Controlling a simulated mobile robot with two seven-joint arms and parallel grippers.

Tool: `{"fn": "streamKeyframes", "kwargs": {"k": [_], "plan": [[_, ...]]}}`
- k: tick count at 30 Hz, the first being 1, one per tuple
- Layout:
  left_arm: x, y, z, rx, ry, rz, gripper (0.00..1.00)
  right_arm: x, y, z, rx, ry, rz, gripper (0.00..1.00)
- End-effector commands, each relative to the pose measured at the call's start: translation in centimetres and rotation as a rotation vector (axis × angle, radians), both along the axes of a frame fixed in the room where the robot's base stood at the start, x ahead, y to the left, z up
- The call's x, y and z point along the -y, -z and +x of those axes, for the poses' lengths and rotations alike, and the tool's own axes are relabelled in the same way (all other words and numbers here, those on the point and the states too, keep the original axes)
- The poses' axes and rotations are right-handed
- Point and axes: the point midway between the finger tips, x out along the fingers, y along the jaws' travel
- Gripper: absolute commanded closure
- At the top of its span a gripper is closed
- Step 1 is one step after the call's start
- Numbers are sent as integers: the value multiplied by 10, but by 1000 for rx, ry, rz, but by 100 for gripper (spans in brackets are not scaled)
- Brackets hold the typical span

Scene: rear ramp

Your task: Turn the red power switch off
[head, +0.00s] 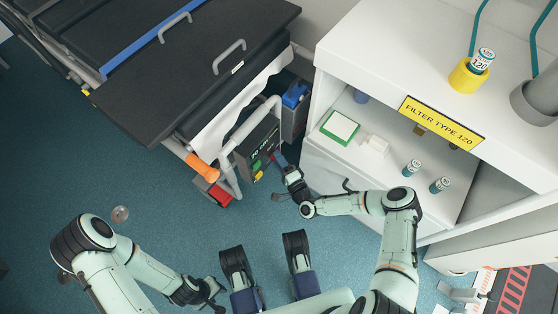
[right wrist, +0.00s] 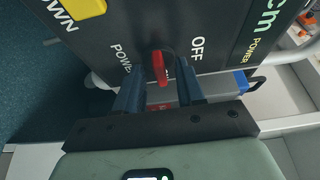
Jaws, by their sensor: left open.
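The red power switch (right wrist: 160,68) sits on a dark control panel (right wrist: 215,25), between the printed words POWER and OFF, in the right wrist view. The panel also shows in the head view (head: 262,136), on the side of the bed-like unit. My right gripper (right wrist: 160,88) is at the panel with its two fingers apart, one on each side of the switch. Gaps show between the fingers and the switch. In the head view my right gripper (head: 281,161) partly covers that corner of the panel. My left gripper (head: 217,296) is open and empty, low over the floor.
A black-topped bed or stretcher (head: 190,60) with grey handles stands at upper left. A blue-topped box (head: 295,97) is behind the panel. A white cabinet (head: 380,50) with shelves is close on the right. Blue floor (head: 150,190) is open at left.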

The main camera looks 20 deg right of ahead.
Motion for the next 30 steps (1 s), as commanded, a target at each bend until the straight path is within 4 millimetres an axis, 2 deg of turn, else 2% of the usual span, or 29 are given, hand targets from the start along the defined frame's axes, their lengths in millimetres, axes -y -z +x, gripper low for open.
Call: {"fn": "streamKeyframes", "kwargs": {"k": [7, 8, 9, 11, 12, 23, 30], "plan": [[0, 0, -1, -2, -1, 0, 57, -1, 0, 1, 0, 0, 1, 62], [0, 0, -1, -2, -1, 0, 57, -1, 0, 1, 0, 0, 1, 65], [0, 0, -1, -2, -1, 0, 57, -1, 0, 1, -1, -1, 1, 78], [0, 0, -1, -2, 0, 0, 57, -1, 0, 1, 0, -1, 1, 98], [0, 0, -1, -2, 0, 0, 57, -1, 0, 1, 0, -1, 1, 100], [0, 0, 0, -1, 0, 0, 57, -1, 0, 1, 21, -2, -25, 100], [0, 0, 0, -1, 0, 0, 57, -1, 2, 1, 100, -2, -128, 100]]}}
